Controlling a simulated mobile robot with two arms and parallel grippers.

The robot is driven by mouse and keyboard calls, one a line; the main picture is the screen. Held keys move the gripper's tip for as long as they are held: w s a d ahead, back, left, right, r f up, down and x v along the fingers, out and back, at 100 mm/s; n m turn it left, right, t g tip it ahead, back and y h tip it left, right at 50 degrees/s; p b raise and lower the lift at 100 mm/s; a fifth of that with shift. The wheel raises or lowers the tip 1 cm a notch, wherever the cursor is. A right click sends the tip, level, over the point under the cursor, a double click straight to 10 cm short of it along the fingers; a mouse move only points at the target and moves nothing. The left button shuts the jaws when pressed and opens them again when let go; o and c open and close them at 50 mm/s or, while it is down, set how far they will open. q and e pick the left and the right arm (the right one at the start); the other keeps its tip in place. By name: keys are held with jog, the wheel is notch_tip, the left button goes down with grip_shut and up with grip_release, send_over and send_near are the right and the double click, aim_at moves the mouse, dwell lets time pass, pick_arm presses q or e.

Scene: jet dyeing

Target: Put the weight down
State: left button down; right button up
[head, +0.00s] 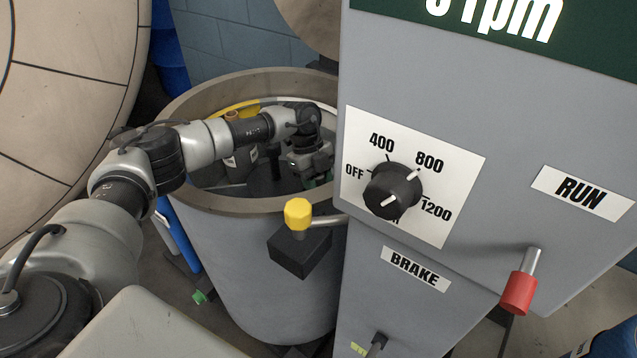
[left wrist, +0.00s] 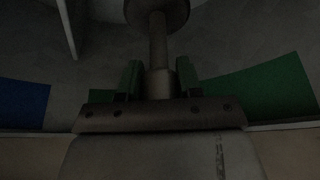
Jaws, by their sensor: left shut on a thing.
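My left arm reaches over the rim of the grey drum (head: 190,95), and my left gripper (head: 318,178) points down inside it, partly hidden behind the control panel's edge. In the left wrist view my left gripper's green fingers (left wrist: 158,80) are shut on the grey metal stem of the weight (left wrist: 157,38). A wider round part of the weight shows beyond the fingers at the top of that view. The weight cannot be made out in the head view, and the dim wrist view does not show whether it touches anything. My right gripper is out of view.
The control panel (head: 480,190) stands close on the right, with a speed dial (head: 392,190) and a red-handled RUN lever (head: 520,290). A large pale round surface (head: 75,70) is at the left.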

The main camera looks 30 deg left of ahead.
pick_arm(q)
jog(key=c, duration=0.8)
grip_release()
jog(key=shift+o, duration=0.2)
jog(key=p+v, duration=0.1)
jog(key=v, duration=1.1)
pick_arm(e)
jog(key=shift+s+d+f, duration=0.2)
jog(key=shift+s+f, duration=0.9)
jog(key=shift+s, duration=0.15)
pick_arm(q)
jog(key=shift+r, duration=0.1)
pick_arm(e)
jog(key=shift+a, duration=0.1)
